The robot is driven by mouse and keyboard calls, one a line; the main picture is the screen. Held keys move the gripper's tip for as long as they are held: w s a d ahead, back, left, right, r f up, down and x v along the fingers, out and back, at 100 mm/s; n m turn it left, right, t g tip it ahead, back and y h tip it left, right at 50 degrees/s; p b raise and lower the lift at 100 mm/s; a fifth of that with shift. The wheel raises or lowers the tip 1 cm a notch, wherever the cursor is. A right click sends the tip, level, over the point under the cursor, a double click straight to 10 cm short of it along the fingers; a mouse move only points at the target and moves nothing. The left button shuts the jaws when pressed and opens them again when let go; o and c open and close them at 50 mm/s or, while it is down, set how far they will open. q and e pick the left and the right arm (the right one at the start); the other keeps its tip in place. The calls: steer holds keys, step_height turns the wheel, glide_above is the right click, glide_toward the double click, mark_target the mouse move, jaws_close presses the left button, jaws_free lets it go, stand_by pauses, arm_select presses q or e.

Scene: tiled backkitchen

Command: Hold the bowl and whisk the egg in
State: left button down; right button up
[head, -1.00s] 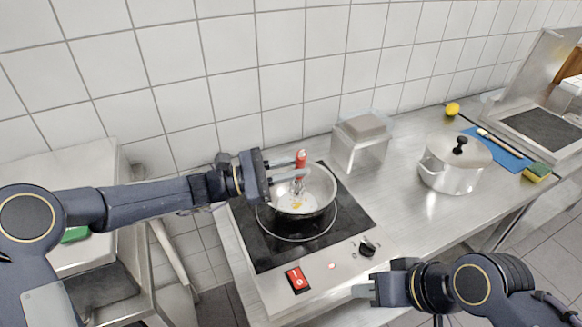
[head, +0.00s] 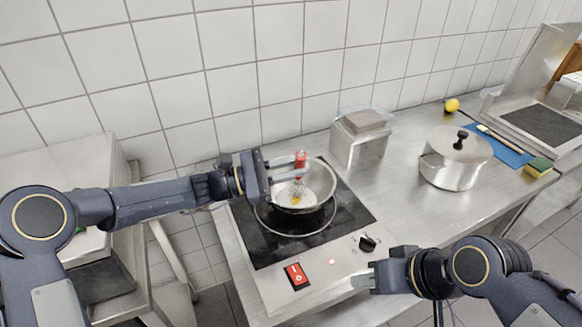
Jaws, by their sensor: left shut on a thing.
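A round metal bowl or pan (head: 325,205) stands on the black cooktop, with yellow egg (head: 297,198) visible inside it. A whisk with a red handle (head: 300,159) stands nearly upright, its wire end down in the bowl. My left gripper (head: 290,169) reaches in from the left above the bowl's rim and is shut on the whisk's handle. My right gripper (head: 362,280) is near the front edge of the counter, to the right of the red switch and apart from the bowl. Its fingers point left and overlap in view, so their opening is unclear.
The black cooktop (head: 268,240) has a red switch (head: 296,275) and a black knob (head: 367,243) in front. A lidded container (head: 360,140), a lidded pot (head: 455,158), a blue mat (head: 505,150), a sponge (head: 538,167) and a lemon (head: 452,105) stand to the right. Counter between cooktop and pot is clear.

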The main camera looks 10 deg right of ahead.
steer(key=w+d+r+n, duration=0.1)
steer(key=w+d+r, duration=0.1)
steer(key=w, duration=0.4)
steer(key=w+d+r, duration=0.2)
steer(key=w+r, duration=0.1)
steer(key=w, duration=0.4)
steer(key=n+y, duration=0.1)
steer(key=y, duration=0.1)
glide_toward(324, 174)
steer(key=shift+d+x, duration=0.1)
steer(key=shift+x, duration=1.5)
steer(key=shift+d+x, duration=0.15)
steer(key=shift+x, duration=1.45)
steer(key=c, duration=0.5)
